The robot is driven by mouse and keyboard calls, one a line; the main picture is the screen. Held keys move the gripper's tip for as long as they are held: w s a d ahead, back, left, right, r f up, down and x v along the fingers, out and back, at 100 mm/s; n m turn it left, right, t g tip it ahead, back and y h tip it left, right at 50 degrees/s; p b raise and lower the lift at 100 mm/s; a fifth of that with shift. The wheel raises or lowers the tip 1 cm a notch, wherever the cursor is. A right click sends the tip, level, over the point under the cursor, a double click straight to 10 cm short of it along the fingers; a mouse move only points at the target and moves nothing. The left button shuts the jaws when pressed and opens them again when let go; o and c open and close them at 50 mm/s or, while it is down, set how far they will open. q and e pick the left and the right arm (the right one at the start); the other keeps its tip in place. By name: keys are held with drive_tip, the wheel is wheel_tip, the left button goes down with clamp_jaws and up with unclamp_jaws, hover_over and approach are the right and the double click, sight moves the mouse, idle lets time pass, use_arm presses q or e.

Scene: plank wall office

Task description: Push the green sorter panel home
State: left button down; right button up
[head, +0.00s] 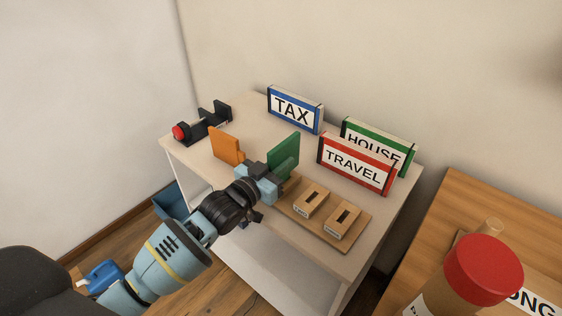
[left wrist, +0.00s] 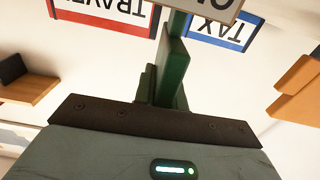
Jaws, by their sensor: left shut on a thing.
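The green sorter panel (head: 285,155) stands upright near the middle of the white table, in the head view. My left gripper (head: 266,180) is shut on it low down, at its near side. The left wrist view shows the green panel (left wrist: 174,65) rising from between the jaws. Its lower edge is hidden behind the gripper, so I cannot tell whether it sits in a slot. A wooden board (head: 359,236) right of the gripper carries two slotted blocks, one (head: 311,201) left and one (head: 342,221) right. My right gripper is out of view.
An orange panel (head: 225,147) stands left of the gripper. TAX (head: 294,110), HOUSE (head: 391,140) and TRAVEL (head: 356,165) boxes stand behind. A black device with a red knob (head: 181,132) is at the far left. A red-lidded jar (head: 484,270) stands front right.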

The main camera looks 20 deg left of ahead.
use_arm(q)
drive_tip(key=shift+f+b, duration=0.45)
drive_tip(key=shift+f, duration=0.5)
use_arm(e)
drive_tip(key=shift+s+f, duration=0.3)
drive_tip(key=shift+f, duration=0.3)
use_arm(q)
drive_tip(key=c, duration=1.4)
unclamp_jaws()
drive_tip(key=shift+s, duration=0.1)
drive_tip(key=shift+o, duration=0.2)
drive_tip(key=shift+f, duration=0.1)
